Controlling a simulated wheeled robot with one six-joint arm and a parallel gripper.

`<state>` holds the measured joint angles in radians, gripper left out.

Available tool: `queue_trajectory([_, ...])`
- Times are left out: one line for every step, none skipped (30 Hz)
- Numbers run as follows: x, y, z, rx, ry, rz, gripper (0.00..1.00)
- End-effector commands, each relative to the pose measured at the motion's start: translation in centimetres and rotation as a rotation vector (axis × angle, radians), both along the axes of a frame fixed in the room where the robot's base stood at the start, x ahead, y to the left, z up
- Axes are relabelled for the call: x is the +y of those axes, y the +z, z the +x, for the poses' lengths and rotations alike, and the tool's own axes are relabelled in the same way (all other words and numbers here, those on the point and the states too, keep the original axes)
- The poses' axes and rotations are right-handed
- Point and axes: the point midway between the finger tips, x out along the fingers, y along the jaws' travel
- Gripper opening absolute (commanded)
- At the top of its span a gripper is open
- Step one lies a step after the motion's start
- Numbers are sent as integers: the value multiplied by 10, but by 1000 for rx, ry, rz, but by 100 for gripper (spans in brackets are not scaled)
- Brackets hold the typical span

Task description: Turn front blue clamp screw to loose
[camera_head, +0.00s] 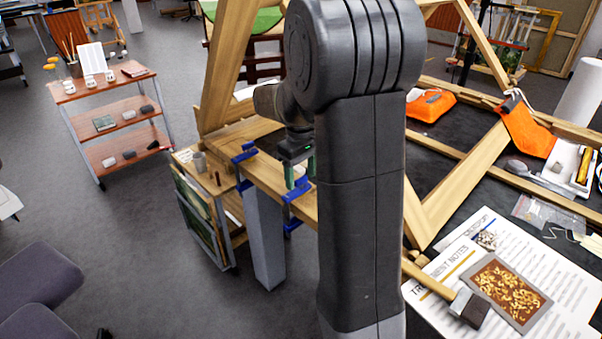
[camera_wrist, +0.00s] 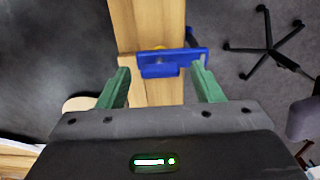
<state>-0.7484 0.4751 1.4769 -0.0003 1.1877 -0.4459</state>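Two blue clamps grip the wooden beam (camera_head: 262,176) in the head view. The farther clamp (camera_head: 243,153) is at the left; the nearer, front clamp (camera_head: 298,191) is just below my gripper (camera_head: 300,168). In the wrist view one blue clamp (camera_wrist: 165,64) lies across the beam (camera_wrist: 150,22), ahead of my gripper (camera_wrist: 160,80) and roughly between its green fingertips. The fingers are wide apart and empty. No contact with the clamp shows. A small yellow part (camera_wrist: 160,47) peeks out at the clamp's far edge; the screw's setting cannot be told.
A grey post (camera_head: 264,240) stands below the beam. A rack with framed panels (camera_head: 205,215) is left of it.

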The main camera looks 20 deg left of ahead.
Motion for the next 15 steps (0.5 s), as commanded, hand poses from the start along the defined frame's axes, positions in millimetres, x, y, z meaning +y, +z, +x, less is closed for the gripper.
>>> queue_trajectory([0,0,0,0,0,-1,60])
queue_trajectory([0,0,0,0,0,-1,60])
queue_trajectory([0,0,0,0,-1,-1,60])
queue_trajectory([0,1,0,0,-1,-1,60])
queue_trajectory([0,2,0,0,-1,0,60])
queue_trajectory([0,5,0,0,-1,0,60])
queue_trajectory([0,7,0,0,-1,0,60])
queue_trajectory([0,11,0,0,-1,0,60])
queue_trajectory([0,18,0,-2,-1,1,60])
queue_trajectory([0,23,0,-2,-1,2,60])
queue_trajectory([0,29,0,-3,-1,3,60])
queue_trajectory([0,38,0,-2,-1,2,60])
queue_trajectory([1,45,1,-3,-1,3,60])
queue_trajectory([0,52,0,-3,-1,3,60])
queue_trajectory([0,62,0,-3,-1,3,60])
